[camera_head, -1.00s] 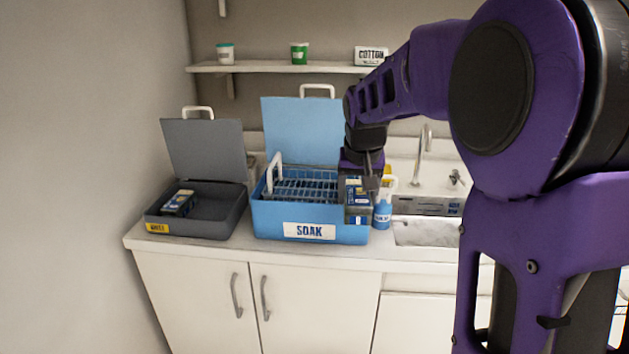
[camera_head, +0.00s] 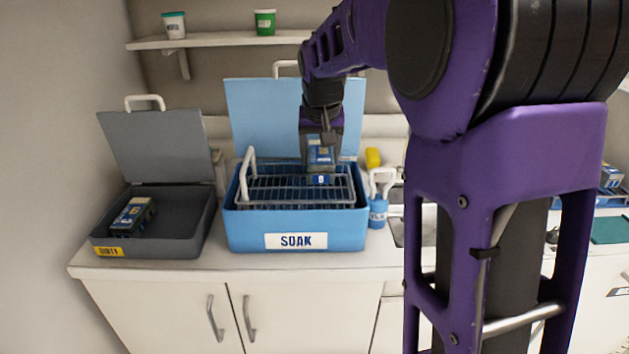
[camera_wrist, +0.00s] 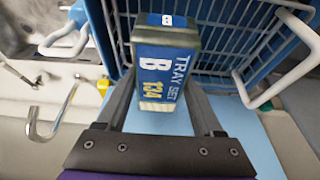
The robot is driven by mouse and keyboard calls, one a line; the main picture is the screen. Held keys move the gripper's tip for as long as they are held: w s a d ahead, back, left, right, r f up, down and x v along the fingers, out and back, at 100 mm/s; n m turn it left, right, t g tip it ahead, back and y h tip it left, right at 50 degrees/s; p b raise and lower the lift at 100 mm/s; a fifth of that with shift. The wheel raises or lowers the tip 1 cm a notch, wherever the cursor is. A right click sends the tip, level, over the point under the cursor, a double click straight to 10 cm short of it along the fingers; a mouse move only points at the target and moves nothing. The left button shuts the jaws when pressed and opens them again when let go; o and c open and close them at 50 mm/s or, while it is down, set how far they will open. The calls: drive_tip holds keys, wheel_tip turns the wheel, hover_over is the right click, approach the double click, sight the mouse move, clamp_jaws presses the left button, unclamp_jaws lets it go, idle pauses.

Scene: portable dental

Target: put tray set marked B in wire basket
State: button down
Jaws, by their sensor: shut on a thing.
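The tray set marked B (camera_wrist: 165,72) shows its blue label, "TRAY SET B 134", between my fingers in the wrist view. My gripper (camera_head: 321,138) is shut on it, and the tray set (camera_head: 320,160) also shows below the gripper in the head view. The wire basket (camera_head: 290,192) sits inside the blue SOAK tub (camera_head: 240,232), with white handles at its ends. The held tray set is over the basket's back right part. In the wrist view the basket (camera_wrist: 225,45) lies beyond and beside the tray set. Whether they touch cannot be told.
The tub's blue lid (camera_head: 262,115) stands open behind. A grey box (camera_head: 185,215) with a yellow label stands open at left, another tray set (camera_head: 132,213) inside. A blue bottle (camera_head: 378,210) stands right of the tub, near the sink.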

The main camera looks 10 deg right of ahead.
sight(320, 192)
drive_tip(key=shift+f+b, duration=0.45)
drive_tip(key=shift+f, duration=2.3)
drive_tip(key=shift+f, duration=0.2)
drive_tip(key=shift+c, duration=0.2)
unclamp_jaws()
drive_tip(key=shift+r, duration=0.1)
drive_tip(key=shift+r, duration=0.3)
drive_tip(key=p+v, duration=0.1)
drive_tip(key=v, duration=1)
drive_tip(key=shift+s+a+r+p, duration=0.15)
drive_tip(key=shift+s+r+p, duration=0.1)
drive_tip(key=shift+p, duration=0.15)
